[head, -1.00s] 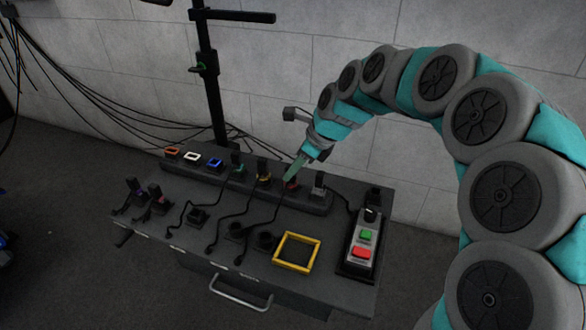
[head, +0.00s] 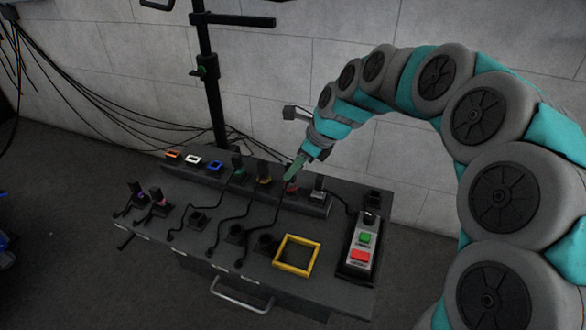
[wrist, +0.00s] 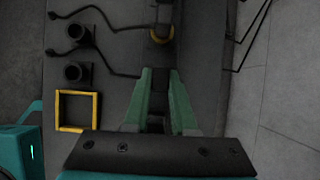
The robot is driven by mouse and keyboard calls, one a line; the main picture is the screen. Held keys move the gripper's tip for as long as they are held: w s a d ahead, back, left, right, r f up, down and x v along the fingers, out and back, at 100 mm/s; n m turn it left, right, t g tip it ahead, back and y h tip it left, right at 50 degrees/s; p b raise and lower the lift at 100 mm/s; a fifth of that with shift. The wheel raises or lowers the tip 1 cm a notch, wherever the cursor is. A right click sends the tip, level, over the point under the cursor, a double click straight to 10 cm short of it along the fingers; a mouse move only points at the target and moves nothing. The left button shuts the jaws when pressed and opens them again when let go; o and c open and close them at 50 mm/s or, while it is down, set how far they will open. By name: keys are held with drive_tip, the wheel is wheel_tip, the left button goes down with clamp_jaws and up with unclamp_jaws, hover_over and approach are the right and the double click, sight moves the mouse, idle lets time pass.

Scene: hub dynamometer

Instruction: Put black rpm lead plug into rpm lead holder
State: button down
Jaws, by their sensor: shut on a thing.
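My gripper (head: 291,176) reaches down to the red-based socket (head: 291,188) in the back row of the bench. Its green fingers (wrist: 158,104) are shut on a dark plug (wrist: 157,84), mostly hidden between them. I cannot tell whether this is the rpm lead plug or whether it sits fully in the socket. Two round black holders stand on the bench front, at the middle (head: 235,232) and nearer the yellow frame (head: 266,243). They also show in the wrist view, upper (wrist: 77,34) and lower (wrist: 76,72). Which one is the rpm lead holder is unclear.
A yellow square frame (head: 276,264) and a control box with green and red buttons (head: 361,249) lie at the right. A yellow-ringed plug (head: 264,178) and a grey one (head: 318,190) flank my gripper. Black leads cross the bench. A dark pole (head: 211,90) rises behind.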

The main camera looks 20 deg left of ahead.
drive_tip(key=shift+r+p, duration=1.1)
drive_tip(key=shift+r, duration=0.4)
drive_tip(key=s+a+p, duration=0.1)
drive_tip(key=s+p, duration=0.1)
drive_tip(key=s, duration=1.3)
drive_tip(key=shift+s, duration=0.25)
idle(1.5)
drive_tip(key=shift+a, duration=0.1)
drive_tip(key=shift+f, duration=0.15)
drive_tip(key=shift+f, duration=1.8)
drive_tip(key=shift+f, duration=0.25)
